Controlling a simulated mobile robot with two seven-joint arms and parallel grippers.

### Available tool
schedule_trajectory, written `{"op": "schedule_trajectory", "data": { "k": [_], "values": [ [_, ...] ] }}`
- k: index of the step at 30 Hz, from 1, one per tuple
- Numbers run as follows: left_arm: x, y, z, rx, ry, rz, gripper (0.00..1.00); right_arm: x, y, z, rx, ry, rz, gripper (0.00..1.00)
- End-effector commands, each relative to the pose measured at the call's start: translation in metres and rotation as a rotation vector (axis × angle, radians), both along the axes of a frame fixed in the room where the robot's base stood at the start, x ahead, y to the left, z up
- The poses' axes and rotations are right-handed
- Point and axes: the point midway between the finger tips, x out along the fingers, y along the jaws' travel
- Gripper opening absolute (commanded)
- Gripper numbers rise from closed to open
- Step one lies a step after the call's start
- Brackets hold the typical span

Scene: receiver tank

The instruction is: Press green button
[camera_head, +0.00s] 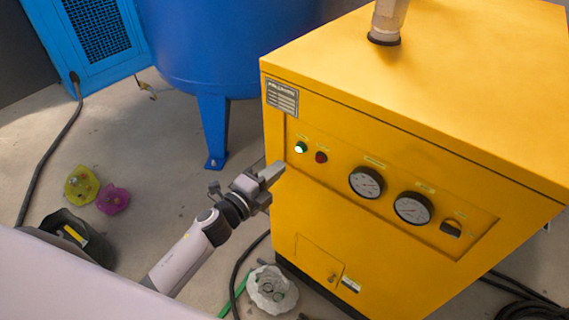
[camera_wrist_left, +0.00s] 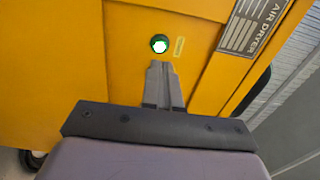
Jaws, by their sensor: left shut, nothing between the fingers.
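The green button (camera_head: 300,147) is lit and sits on the front panel of the yellow air dryer (camera_head: 400,90), left of a red button (camera_head: 321,157). In the left wrist view the green button (camera_wrist_left: 159,44) glows white-green just beyond my fingertips. My left gripper (camera_head: 272,172) is shut and empty, in front of the panel, a little below and left of the green button in the head view. Its closed fingers (camera_wrist_left: 161,68) point at the button in the wrist view; a small gap seems to show between them. My right gripper is not in view.
Two gauges (camera_head: 367,182) and a black switch (camera_head: 451,229) are right of the buttons. A blue tank (camera_head: 225,50) stands behind on the left. Yellow and pink objects (camera_head: 112,199), a dark bin (camera_head: 70,235), a whitish object (camera_head: 272,289) and hoses lie on the floor.

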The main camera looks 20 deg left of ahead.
Motion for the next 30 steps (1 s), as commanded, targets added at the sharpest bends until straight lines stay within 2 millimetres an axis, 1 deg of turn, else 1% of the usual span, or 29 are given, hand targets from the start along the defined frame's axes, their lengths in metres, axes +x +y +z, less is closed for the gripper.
{"op": "schedule_trajectory", "data": {
  "k": [1, 6, 9, 13, 18, 30],
  "values": [
    [-0.009, 0.004, -0.001, 0.001, 0.001, 0.001, 0.00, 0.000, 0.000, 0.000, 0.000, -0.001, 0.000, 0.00],
    [-0.037, 0.014, -0.001, 0.001, 0.001, 0.001, 0.00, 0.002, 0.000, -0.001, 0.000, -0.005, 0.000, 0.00],
    [-0.050, 0.019, -0.001, 0.002, 0.000, 0.000, 0.00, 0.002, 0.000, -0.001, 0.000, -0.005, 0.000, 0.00],
    [-0.062, 0.023, -0.001, 0.001, 0.000, 0.001, 0.00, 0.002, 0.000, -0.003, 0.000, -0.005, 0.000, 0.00],
    [-0.069, 0.026, 0.000, 0.000, -0.001, 0.000, 0.00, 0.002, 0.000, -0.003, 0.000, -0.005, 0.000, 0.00],
    [-0.070, 0.026, 0.001, 0.001, -0.001, 0.000, 0.00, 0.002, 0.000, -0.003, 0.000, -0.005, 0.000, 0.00]
  ]
}}
